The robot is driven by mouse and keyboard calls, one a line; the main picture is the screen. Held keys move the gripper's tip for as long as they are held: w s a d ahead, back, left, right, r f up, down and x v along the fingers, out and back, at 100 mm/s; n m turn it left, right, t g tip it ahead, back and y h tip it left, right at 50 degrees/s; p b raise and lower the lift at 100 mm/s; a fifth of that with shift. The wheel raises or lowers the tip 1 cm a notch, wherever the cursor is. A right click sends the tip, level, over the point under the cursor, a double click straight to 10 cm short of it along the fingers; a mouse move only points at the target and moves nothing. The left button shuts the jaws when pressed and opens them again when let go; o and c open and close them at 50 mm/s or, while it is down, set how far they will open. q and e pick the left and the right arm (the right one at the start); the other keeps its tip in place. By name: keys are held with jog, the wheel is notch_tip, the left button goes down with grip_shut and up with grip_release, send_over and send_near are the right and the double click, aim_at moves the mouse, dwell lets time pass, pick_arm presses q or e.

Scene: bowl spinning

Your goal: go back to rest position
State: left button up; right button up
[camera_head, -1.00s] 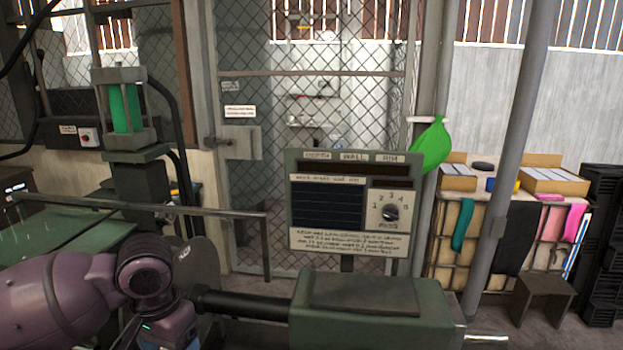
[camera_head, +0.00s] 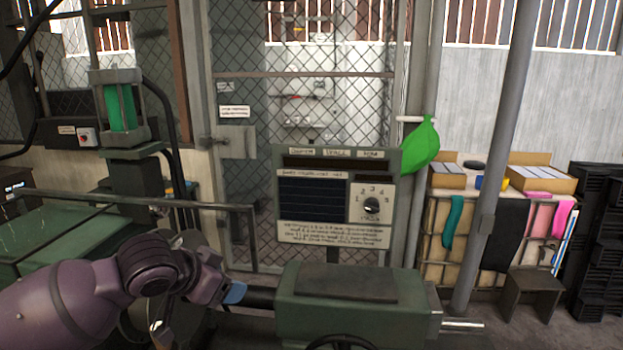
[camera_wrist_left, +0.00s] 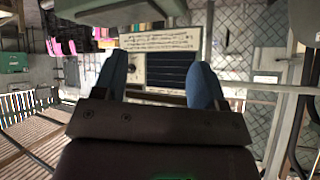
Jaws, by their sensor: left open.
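My left arm comes in from the lower left of the head view. My left gripper (camera_head: 235,293) is beside the dark shaft of the green machine (camera_head: 350,310), with a blue finger showing. In the left wrist view, the two blue fingers of my left gripper (camera_wrist_left: 158,82) stand apart with nothing between them. Whether the gripper touches the shaft cannot be told. My right gripper is not in view.
A control panel (camera_head: 312,235) with a dial stands behind the green machine. A grey rail (camera_head: 150,203) crosses at left before a mesh gate (camera_head: 240,160). A pole (camera_head: 500,150), a stool (camera_head: 532,290) and black crates (camera_head: 600,240) are at right.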

pick_arm(q)
jog(key=s+a+f+n+t+b, duration=0.1)
jog(key=s+a+f+t, duration=0.25)
jog(key=f, duration=0.45)
jog(key=s+a+f+n+t+b, duration=0.1)
jog(key=s+a+f+t, duration=0.2)
jog(key=f, duration=0.6)
jog(key=s+a+f+n+g+y, duration=0.1)
jog(key=s+a+f+n+y, duration=0.1)
jog(key=s+f, duration=0.6)
jog(key=s+a+f+n+g+y, duration=0.2)
jog(key=s+a+f+n+y, duration=0.1)
jog(key=s+f, duration=0.5)
jog(key=s, duration=0.2)
jog(key=shift+s+f, duration=0.35)
jog(key=shift+f, duration=0.05)
